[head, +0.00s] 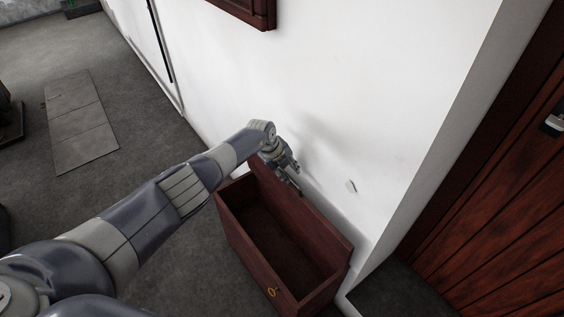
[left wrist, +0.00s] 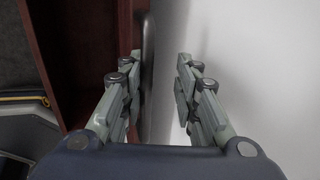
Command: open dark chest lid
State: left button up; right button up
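The dark reddish-brown chest (head: 238,238) stands on the floor against the white wall, with its inside in plain view. Its lid (head: 318,230) is raised, standing steeply at the back close to the wall. A brass-coloured keyhole plate (head: 272,292) is on the front. My left gripper (head: 296,184) is above the back of the chest by the raised lid's upper edge. In the left wrist view the gripper (left wrist: 158,76) has its fingers apart, with dark wood to the left and wall to the right. Contact with the lid cannot be told. My right gripper is not in view.
The white wall (head: 345,110) is close behind the chest and my left gripper. A dark wooden door (head: 500,215) is at the right. A flat grey panel (head: 78,120) lies on the floor at the left. Grey floor left of the chest is clear.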

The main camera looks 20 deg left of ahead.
pick_arm(q)
jog(key=v, duration=1.2)
jog(key=shift+f, duration=0.15)
dwell(0.4)
